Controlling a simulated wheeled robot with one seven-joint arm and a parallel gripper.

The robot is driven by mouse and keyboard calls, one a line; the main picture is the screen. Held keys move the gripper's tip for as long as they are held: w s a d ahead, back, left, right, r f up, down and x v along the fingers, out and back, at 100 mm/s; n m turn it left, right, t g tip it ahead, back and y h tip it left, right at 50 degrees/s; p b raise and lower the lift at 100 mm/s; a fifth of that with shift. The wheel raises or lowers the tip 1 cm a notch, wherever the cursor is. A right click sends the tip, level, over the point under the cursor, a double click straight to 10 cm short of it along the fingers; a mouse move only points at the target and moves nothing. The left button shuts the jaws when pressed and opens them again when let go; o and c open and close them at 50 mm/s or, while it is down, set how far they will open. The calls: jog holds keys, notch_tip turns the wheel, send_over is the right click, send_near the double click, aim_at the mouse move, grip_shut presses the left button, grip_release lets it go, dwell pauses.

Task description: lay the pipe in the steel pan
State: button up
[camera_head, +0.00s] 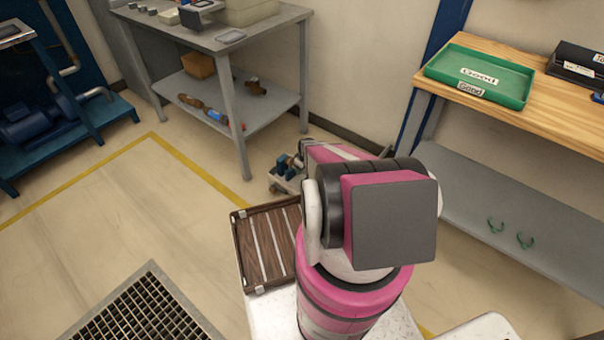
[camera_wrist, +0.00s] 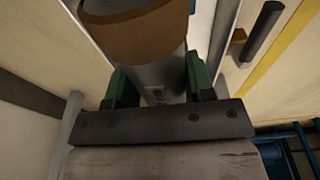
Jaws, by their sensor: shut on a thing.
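In the wrist view my gripper (camera_wrist: 160,88) has its green fingers on both sides of the pipe (camera_wrist: 168,70). The pipe is a grey cylinder with a wide brown end part (camera_wrist: 135,22) and small dark marking near the fingers. The fingers are shut on it, and its far end runs out of the picture. In the head view my arm hides most of the gripper and the pipe. I cannot surely identify the steel pan; a small flat grey dish (camera_head: 232,37) lies on the grey bench at the back.
The grey bench (camera_head: 225,100) has a lower shelf with a brown bin (camera_head: 198,65) and loose parts. A green tray (camera_head: 480,76) stands on a wooden bench at right. A slatted brown tray (camera_head: 267,246) is beside my arm. Open floor lies at left.

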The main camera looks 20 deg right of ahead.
jog(key=shift+f, duration=1.75)
jog(key=shift+f, duration=0.1)
jog(key=o, duration=1.3)
jog(key=r, duration=0.4)
jog(key=s+r, duration=0.1)
jog(key=r, duration=0.3)
jog(key=d+r, duration=0.1)
jog(key=r, duration=0.2)
jog(key=shift+s+r, duration=0.25)
jog(key=shift+r, duration=0.15)
jog(key=s+a+r+m, duration=0.2)
jog(key=s+a+r, duration=0.3)
jog(key=r, duration=0.5)
jog(key=s+a+r+m+g, duration=0.1)
jog(key=s+a+r+m, duration=0.1)
jog(key=s+a+r, duration=0.3)
jog(key=s+a+r+m+h, duration=0.1)
jog(key=s+a+r+m, duration=0.1)
jog(key=s+a+r, duration=0.3)
jog(key=s+r, duration=0.4)
jog(key=r, duration=0.7)
jog(key=shift+s+r+m+g, duration=0.2)
jog(key=shift+r+m+g, duration=0.1)
jog(key=shift+m, duration=0.1)
